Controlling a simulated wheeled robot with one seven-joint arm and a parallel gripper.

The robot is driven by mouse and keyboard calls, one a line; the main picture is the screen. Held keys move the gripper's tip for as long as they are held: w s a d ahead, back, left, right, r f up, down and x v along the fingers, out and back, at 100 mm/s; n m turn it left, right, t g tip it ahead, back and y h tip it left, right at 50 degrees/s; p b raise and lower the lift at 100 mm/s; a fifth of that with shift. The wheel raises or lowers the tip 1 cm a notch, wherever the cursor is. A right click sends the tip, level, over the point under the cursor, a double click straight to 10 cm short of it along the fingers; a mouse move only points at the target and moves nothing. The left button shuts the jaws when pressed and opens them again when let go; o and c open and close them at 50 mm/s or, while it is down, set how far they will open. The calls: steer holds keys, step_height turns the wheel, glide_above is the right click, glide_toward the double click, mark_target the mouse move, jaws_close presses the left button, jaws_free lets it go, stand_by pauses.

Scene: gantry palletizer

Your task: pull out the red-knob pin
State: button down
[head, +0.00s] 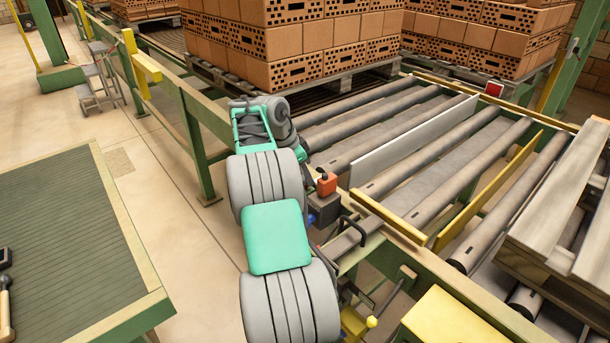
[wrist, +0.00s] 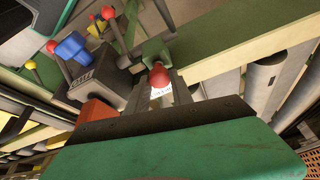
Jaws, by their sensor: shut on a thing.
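The red knob (wrist: 160,76) of the pin shows in the wrist view, near the middle, in front of a green bracket (wrist: 155,52). My gripper (wrist: 160,86) has one finger on each side of the knob and is shut on it. The pin's shaft is mostly hidden behind the knob, so I cannot tell how deep it sits. In the head view my own arm covers the gripper and the pin.
A dark box with a blue part (wrist: 73,48), an orange block (wrist: 97,112) and levers with red and yellow knobs lie left of my gripper. A roller conveyor (head: 430,150) with brick pallets (head: 300,45) lies beyond the green rail. Open floor (head: 180,190) lies left.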

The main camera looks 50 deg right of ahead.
steer(key=shift+r+p, duration=3.15)
steer(key=shift+r, duration=0.1)
step_height(320, 180, up, 8)
steer(key=p, duration=0.7)
steer(key=shift+p, duration=0.4)
